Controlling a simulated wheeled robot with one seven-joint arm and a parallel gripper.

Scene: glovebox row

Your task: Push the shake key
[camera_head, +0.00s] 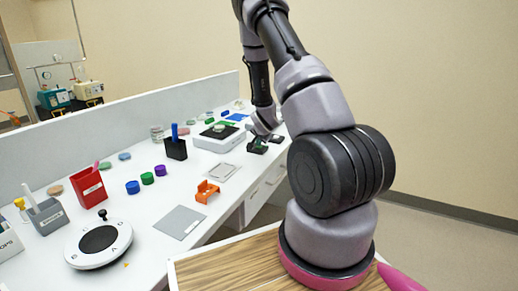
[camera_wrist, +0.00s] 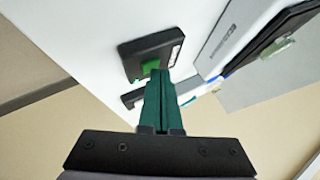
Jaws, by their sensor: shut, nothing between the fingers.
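A small dark box (camera_wrist: 150,52) with a green key (camera_wrist: 150,67) on it lies on the white bench in the wrist view; no lettering naming the key is readable. It also shows small and dark below my wrist in the head view (camera_head: 257,149). My gripper (camera_wrist: 158,76) has its green fingers shut together and empty. The fingertips overlap the near edge of the green key in the wrist view and partly hide it. Whether they touch it, I cannot tell.
A white device with a dark top (camera_head: 220,135) stands left of my gripper. A black holder (camera_head: 176,148), a grey flat plate (camera_head: 223,172), an orange rack (camera_head: 207,191) and a round white device with a black top (camera_head: 99,243) share the bench. A low partition (camera_head: 110,125) runs behind.

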